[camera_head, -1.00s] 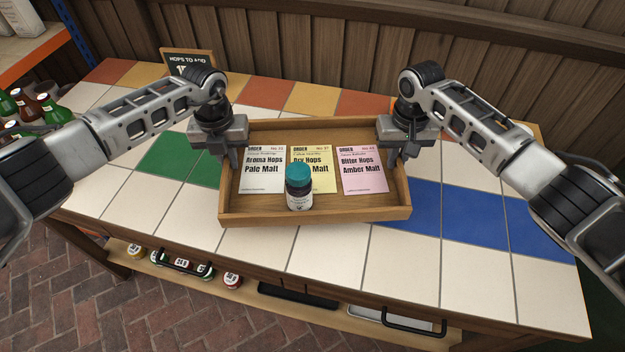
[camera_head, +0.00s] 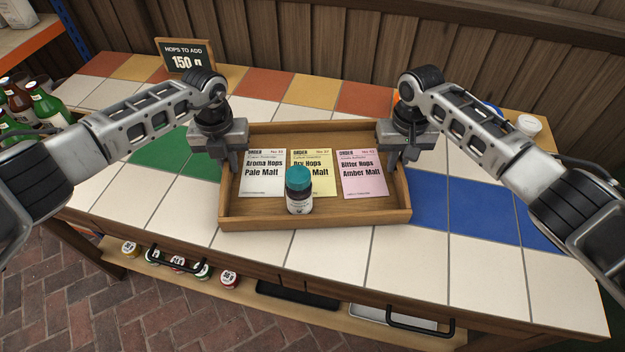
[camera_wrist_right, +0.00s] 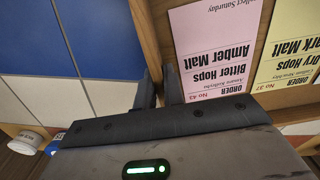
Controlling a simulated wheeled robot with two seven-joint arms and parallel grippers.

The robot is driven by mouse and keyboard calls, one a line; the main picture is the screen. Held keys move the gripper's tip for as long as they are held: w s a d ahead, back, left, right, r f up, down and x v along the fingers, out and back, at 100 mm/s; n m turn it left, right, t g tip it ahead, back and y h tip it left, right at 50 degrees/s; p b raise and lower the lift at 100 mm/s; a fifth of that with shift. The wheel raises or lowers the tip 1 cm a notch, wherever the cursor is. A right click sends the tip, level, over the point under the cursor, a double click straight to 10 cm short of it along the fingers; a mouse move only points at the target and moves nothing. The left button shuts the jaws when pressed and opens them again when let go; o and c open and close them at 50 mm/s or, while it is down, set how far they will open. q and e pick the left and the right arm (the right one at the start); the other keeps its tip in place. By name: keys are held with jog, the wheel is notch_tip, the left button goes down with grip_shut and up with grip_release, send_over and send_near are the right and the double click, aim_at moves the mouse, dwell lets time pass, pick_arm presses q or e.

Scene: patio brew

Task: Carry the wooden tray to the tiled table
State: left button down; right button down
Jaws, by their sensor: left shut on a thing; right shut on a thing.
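The wooden tray (camera_head: 315,217) is level in the middle of the head view, over the tiled table (camera_head: 330,257). I cannot tell whether it touches the tiles. It holds three order cards, white (camera_head: 262,174), yellow (camera_head: 322,170) and pink (camera_head: 362,174), and an upright dark bottle with a teal cap (camera_head: 299,190). My left gripper (camera_head: 229,160) is shut on the tray's left wall. My right gripper (camera_head: 400,160) is shut on its right wall, and the wall (camera_wrist_right: 147,45) shows between the fingers in the right wrist view.
A chalkboard sign (camera_head: 187,55) stands at the table's back left. Green and brown bottles (camera_head: 40,105) stand at the left. A white tub (camera_head: 528,125) is at the back right. Jars (camera_head: 203,271) sit on the shelf below. Bare tiles lie around the tray.

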pick_arm(q)
jog(key=c, duration=1.9)
grip_release()
jog(key=shift+f, duration=0.3)
pick_arm(e)
jog(key=c, duration=1.9)
grip_release()
jog(key=shift+f, duration=0.3)
pick_arm(q)
jog(key=o, duration=0.4)
pick_arm(e)
jog(key=o, duration=0.4)
jog(key=shift+r, duration=0.1)
pick_arm(q)
jog(key=shift+r, duration=0.1)
pick_arm(e)
jog(key=shift+r, duration=0.15)
pick_arm(q)
notch_tip(320, 180, up, 12)
pick_arm(e)
notch_tip(320, 180, up, 12)
